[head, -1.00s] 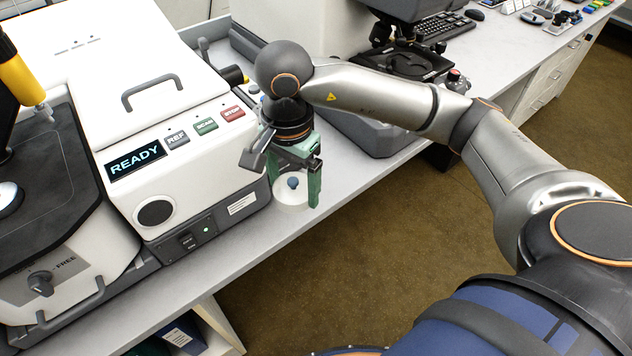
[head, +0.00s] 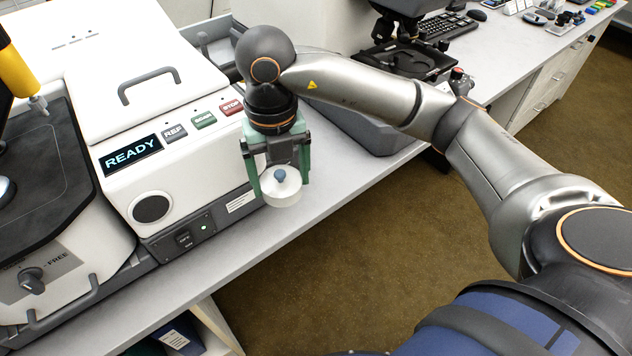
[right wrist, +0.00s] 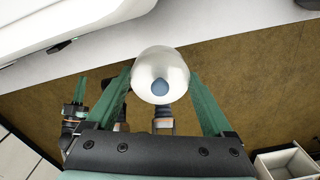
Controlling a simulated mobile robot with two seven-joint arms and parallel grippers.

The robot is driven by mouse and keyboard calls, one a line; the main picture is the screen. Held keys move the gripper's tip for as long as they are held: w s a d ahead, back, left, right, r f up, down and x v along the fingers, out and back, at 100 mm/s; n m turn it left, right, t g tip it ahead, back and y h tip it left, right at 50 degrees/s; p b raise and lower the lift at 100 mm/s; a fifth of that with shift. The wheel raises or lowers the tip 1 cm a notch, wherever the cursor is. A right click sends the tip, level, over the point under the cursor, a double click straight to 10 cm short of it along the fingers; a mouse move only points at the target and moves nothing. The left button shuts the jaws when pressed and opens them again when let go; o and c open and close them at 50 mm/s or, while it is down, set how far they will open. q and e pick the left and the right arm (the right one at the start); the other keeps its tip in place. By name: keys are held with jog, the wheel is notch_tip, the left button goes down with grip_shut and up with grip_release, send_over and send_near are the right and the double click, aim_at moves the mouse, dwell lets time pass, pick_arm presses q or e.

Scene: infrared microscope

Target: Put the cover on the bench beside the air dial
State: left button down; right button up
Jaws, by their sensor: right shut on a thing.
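The cover (head: 283,195) is a round, whitish cap with a blue knob. My right gripper (head: 280,180) is shut on it, a green finger on each side, near the bench's front edge. In the right wrist view the cover (right wrist: 160,66) sits between the fingertips, with floor and the bench edge behind it. I cannot tell how high it is above the bench. Green fingers that look like my left gripper (right wrist: 78,92) show small in the right wrist view; their opening is unclear. A grey knob (head: 32,280) marked "FREE" is at lower left; I cannot tell whether it is the air dial.
The white instrument (head: 150,120) with a READY display stands left of the gripper. A dark microscope stage (head: 40,180) is at far left. The bench (head: 335,180) has a clear strip along its front edge. A keyboard (head: 440,28) is farther back.

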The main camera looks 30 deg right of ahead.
jog(key=shift+w+m, duration=0.1)
jog(key=shift+m, duration=0.8)
jog(key=shift+w+d+f, duration=0.1)
jog(key=shift+w+d, duration=0.05)
jog(key=shift+d, duration=0.05)
send_near(316, 182)
jog(key=s+a+r, duration=0.2)
jog(key=a, duration=0.2)
jog(key=d+f, duration=0.1)
jog(key=f, duration=0.1)
jog(key=w+d+f, duration=0.1)
jog(key=d, duration=0.1)
jog(key=shift+w+f+b, duration=0.15)
jog(key=shift+f+b, duration=0.25)
jog(key=shift+w+d+f, duration=0.3)
jog(key=shift+d+f, duration=0.2)
jog(key=shift+f, duration=1.75)
